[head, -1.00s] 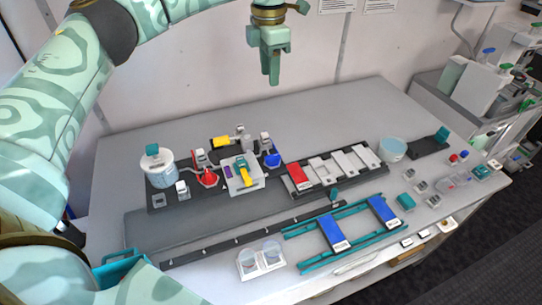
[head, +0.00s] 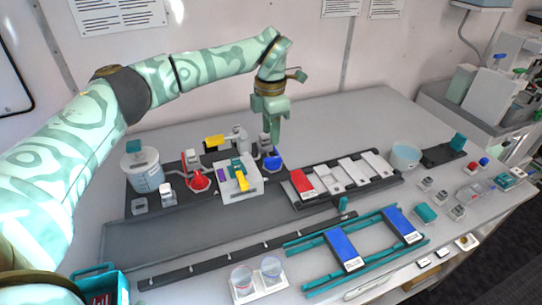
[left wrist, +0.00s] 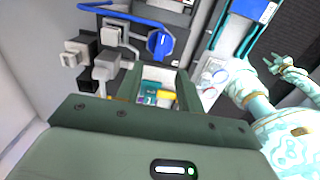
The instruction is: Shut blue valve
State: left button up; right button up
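The blue valve (head: 273,162) is at the right end of the black valve base, beside a grey and white fitting. Its blue round handle shows large in the left wrist view (left wrist: 160,43), with a blue lever or tube reaching left from it. My left gripper (head: 275,139) points down just above and behind the blue valve, apart from it as far as I can see. In the left wrist view its two fingers (left wrist: 160,92) stand apart with an empty gap between them.
A red valve (head: 199,181), a yellow handle (head: 214,141) and a white box (head: 240,181) stand left of the blue valve. A clear tank (head: 143,172) is at far left. A rack with a red block (head: 303,183) lies right. The back of the table is clear.

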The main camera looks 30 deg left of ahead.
aim_at(271, 158)
pick_arm(q)
notch_tip(271, 158, down, 8)
jog(key=shift+f, duration=0.2)
grip_shut()
